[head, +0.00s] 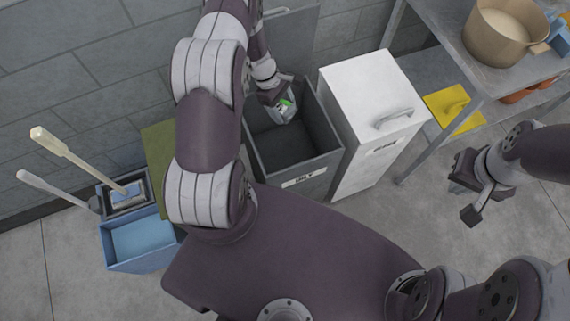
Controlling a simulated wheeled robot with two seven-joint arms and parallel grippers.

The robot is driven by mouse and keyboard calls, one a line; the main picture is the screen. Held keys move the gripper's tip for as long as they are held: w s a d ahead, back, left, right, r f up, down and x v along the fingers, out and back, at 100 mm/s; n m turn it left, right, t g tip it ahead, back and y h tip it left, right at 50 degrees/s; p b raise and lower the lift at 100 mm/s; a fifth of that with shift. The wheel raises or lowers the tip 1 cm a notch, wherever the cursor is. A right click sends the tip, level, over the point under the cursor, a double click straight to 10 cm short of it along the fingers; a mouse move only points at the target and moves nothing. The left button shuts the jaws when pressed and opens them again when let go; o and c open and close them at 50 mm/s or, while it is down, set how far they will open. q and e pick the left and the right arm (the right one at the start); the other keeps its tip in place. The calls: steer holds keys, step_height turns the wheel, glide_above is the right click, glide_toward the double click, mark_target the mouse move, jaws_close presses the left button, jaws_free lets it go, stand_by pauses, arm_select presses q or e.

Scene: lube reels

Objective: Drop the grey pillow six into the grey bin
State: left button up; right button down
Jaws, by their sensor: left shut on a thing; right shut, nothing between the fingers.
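The grey bin (318,172) stands in the middle with its lid raised against the wall and a label on its front. My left gripper (276,98) hangs over the bin's opening, towards its back left. It is shut on the grey pillow six (284,116), a small grey thing with a bright green patch, partly covered by the fingers. The pillow appears above or within the bin's mouth; its exact height is hard to tell. My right gripper (468,195) is shut and empty at the right, over the floor.
A closed white bin (352,92) adjoins the grey bin on the right. A metal shelf (483,82) holds a beige pot (503,32) and a yellow item (448,103). A blue mop bucket (140,240) with long handles stands at the left. Floor is clear below the shelf.

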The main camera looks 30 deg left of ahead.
arm_select(q)
step_height(320, 180, down, 5)
steer(key=b, duration=0.2)
steer(key=shift+r+b, duration=0.1)
steer(key=shift+b, duration=0.3)
steer(key=o, duration=1.2)
steer(key=shift+d, duration=0.1)
steer(key=r, duration=0.3)
steer(key=r+b, duration=0.1)
steer(key=shift+w+d+r, duration=0.1)
steer(key=shift+d+r, duration=0.05)
steer(key=shift+d, duration=0.1)
steer(key=d+r+b, duration=0.1)
steer(key=d+r, duration=0.5)
steer(key=d, duration=0.5)
steer(key=shift+r, duration=0.35)
